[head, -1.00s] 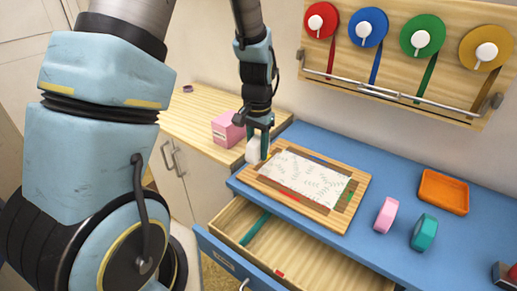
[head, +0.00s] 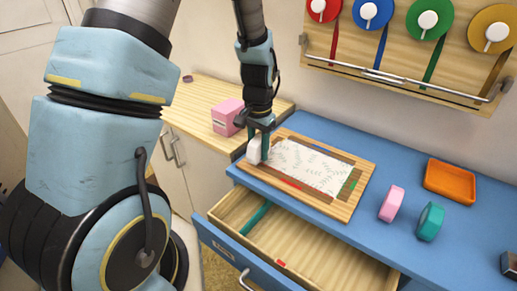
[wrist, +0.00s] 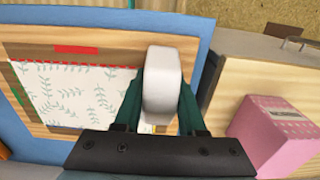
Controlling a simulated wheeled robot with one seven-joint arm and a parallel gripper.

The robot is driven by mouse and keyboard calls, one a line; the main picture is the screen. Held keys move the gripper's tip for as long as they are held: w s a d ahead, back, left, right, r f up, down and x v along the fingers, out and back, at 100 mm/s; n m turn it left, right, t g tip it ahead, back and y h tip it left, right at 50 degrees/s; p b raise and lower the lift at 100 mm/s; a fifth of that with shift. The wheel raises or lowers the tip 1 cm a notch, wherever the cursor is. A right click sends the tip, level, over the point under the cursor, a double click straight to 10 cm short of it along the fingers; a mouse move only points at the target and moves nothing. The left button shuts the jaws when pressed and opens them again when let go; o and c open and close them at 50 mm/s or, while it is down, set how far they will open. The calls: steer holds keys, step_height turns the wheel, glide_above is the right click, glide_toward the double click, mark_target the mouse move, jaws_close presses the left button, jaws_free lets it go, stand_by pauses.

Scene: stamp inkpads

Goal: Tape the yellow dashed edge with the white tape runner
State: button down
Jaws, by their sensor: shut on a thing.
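My gripper (head: 262,136) is shut on the white tape runner (head: 254,151), a rounded white block. In the wrist view the runner (wrist: 162,75) sits between the teal fingers. It is at the left end of the wooden board (head: 337,208), close to the patterned paper (head: 305,170); I cannot tell whether it touches. The paper (wrist: 85,95) has a white leaf pattern. A red dashed edge (wrist: 100,62) runs along one side beside a red strip (wrist: 75,49). Green shows at another side. The yellow dashed edge cannot be made out in these views.
An orange tray (head: 450,181), a pink roll (head: 391,204) and a teal roll (head: 430,222) stand on the blue desk right of the board. An open drawer (head: 300,249) juts out below. A pink box (head: 226,118) is on the left counter. Coloured reels hang on a wall rack.

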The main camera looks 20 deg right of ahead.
mark_target(281, 142)
steer(key=shift+f+b, duration=0.5)
steer(key=shift+f, duration=0.2)
stand_by(0.4)
steer(key=shift+w+d+p, duration=0.45)
steer(key=shift+w+d, duration=0.75)
steer(key=shift+d, duration=0.3)
steer(key=shift+w+d+p, duration=0.3)
steer(key=shift+w+d, duration=0.95)
steer(key=shift+d, duration=0.3)
steer(key=shift+d, duration=0.1)
steer(key=shift+w+d, duration=1.25)
steer(key=shift+d, duration=0.25)
steer(key=shift+w+d, duration=0.1)
